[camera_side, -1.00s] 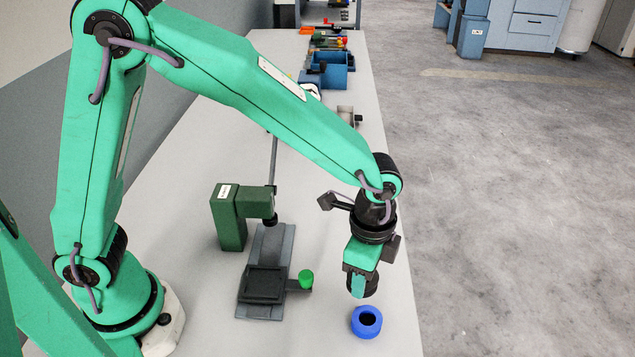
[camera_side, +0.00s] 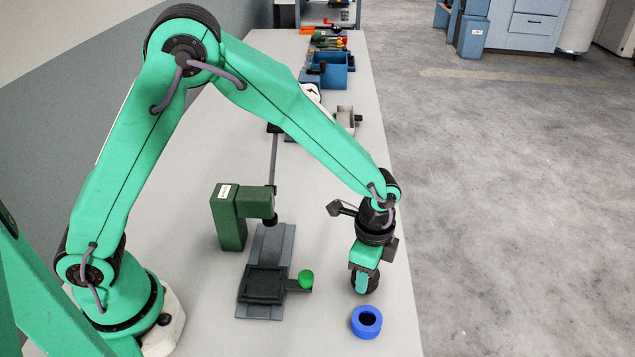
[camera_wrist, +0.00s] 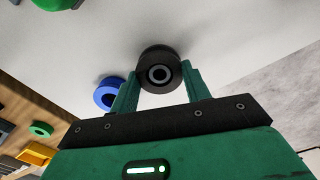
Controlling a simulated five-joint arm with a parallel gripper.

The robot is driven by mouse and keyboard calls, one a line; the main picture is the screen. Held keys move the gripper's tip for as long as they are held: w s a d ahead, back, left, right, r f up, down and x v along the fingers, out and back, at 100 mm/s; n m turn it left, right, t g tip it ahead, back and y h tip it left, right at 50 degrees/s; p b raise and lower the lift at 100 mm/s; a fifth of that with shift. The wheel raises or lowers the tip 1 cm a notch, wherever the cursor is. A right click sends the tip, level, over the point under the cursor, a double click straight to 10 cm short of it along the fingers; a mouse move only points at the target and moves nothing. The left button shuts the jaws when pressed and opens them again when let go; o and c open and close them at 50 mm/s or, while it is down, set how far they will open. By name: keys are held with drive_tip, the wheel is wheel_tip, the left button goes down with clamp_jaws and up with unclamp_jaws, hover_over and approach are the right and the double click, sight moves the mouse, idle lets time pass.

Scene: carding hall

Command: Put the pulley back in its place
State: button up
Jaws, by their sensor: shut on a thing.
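A black round pulley (camera_wrist: 158,70) with a grey ring at its hub sits between the green fingers of my gripper (camera_wrist: 158,85) in the wrist view. My gripper is shut on it. In the side view the pulley (camera_side: 375,284) shows partly behind the fingers of my gripper (camera_side: 362,283), near the bench's right edge. A blue ring-shaped piece (camera_side: 366,322) with a dark opening lies on the bench just nearer the camera than the pulley; it also shows left of the pulley in the wrist view (camera_wrist: 105,96). I cannot tell the exact gap between pulley and bench.
A green press-like fixture (camera_side: 229,222) with a grey rail, a dark square tray (camera_side: 262,286) and a green knob (camera_side: 306,279) stands left of my gripper. A blue bin (camera_side: 333,72) and several small parts lie far back. Open bench surrounds the blue ring.

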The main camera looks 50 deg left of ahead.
drive_tip(key=shift+f, duration=0.45)
drive_tip(key=shift+f, duration=0.2)
drive_tip(key=o, duration=1.2)
drive_tip(key=shift+r, duration=0.1)
wheel_tip(320, 180, up, 12)
drive_tip(key=shift+r, duration=0.2)
